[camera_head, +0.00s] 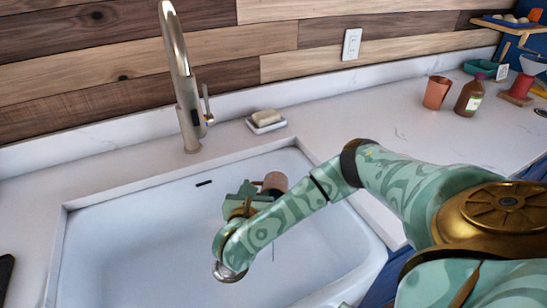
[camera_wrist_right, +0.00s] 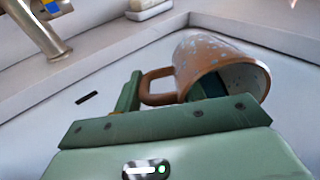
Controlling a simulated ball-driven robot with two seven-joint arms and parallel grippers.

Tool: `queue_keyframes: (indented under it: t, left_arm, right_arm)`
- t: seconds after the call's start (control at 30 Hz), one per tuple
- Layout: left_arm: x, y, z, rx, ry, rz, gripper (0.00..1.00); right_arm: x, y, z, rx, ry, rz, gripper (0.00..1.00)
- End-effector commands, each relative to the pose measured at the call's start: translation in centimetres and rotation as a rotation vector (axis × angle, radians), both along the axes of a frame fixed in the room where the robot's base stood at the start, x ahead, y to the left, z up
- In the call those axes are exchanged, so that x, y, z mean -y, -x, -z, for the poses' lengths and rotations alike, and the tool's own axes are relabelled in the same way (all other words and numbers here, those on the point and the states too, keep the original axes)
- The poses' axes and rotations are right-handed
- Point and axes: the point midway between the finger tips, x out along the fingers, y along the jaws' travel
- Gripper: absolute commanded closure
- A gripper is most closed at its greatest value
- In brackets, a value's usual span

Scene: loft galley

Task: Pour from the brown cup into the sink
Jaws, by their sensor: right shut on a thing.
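The brown cup (camera_head: 275,182) is held over the white sink (camera_head: 120,235) by my right gripper (camera_head: 258,192). In the right wrist view the speckled brown cup (camera_wrist_right: 192,62) is tipped onto its side, its mouth facing right and its handle towards the left finger. My right gripper (camera_wrist_right: 165,98) is shut on it; a dark green finger part shows at the cup's mouth. In the head view the gripper covers part of the cup. A thin line hangs below the gripper; I cannot tell whether it is liquid. My left gripper is not in view.
A metal faucet (camera_head: 183,85) rises behind the sink. A soap dish with soap (camera_head: 266,120) sits on the back counter. At right stand another brown cup (camera_head: 436,92), a brown bottle (camera_head: 469,95) and a teal bowl (camera_head: 480,68).

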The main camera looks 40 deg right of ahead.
Motion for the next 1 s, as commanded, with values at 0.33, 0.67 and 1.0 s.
queue_keyframes:
  t: [0.33,0.67,1.0]
  left_arm:
    - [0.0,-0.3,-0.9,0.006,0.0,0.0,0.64]
    - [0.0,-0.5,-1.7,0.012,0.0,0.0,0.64]
    - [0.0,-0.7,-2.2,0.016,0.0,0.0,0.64]
  right_arm:
    - [-0.1,0.0,-0.4,0.027,0.029,0.0,0.98]
    - [-0.2,0.1,-0.5,0.05,0.058,0.0,0.98]
    - [-0.2,0.1,-0.7,0.074,0.085,0.0,0.98]
